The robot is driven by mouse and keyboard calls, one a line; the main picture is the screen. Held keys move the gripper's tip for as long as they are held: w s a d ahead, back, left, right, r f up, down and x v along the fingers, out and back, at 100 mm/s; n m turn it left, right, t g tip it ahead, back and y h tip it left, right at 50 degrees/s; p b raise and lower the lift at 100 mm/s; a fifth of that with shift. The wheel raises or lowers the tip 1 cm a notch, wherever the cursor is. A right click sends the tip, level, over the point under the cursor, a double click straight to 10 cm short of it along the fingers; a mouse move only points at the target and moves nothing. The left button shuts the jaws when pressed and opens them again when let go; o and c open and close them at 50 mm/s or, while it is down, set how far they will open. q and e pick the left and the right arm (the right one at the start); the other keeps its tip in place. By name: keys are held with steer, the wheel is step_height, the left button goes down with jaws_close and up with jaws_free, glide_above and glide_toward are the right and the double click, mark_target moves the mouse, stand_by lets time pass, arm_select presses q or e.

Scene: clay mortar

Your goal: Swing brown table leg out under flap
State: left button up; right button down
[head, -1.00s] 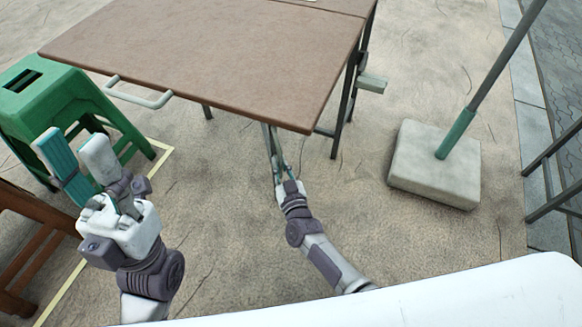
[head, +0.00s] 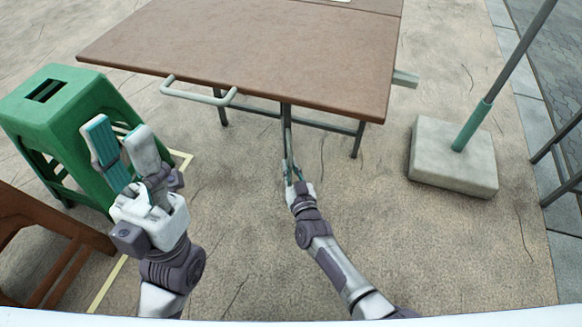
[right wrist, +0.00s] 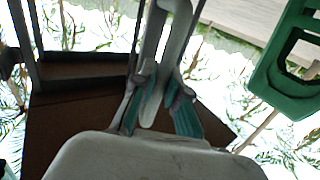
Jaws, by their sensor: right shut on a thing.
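The brown table flap (head: 250,55) is raised level, with a pale handle (head: 199,94) on its front edge. A grey-green table leg (head: 286,128) hangs under the flap, right of the middle of its front edge; its top is hidden. My right gripper (head: 293,178) is shut on the lower part of this leg, below the flap. In the right wrist view a pale bar (right wrist: 161,60) lies between its fingers. My left gripper (head: 121,150) is open and empty, in front of the green stool and left of the handle.
A pole on a heavy pale block (head: 452,165) stands at the right. A dark railing is at the far right. The ground around the leg is clear.

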steer(key=c, duration=1.2)
jaws_free()
steer(key=shift+w, duration=0.2)
steer(key=shift+s, duration=0.1)
steer(key=shift+s+d, duration=0.2)
steer(key=shift+s, duration=0.3)
steer(key=v, duration=1.1)
steer(key=shift+r, duration=0.1)
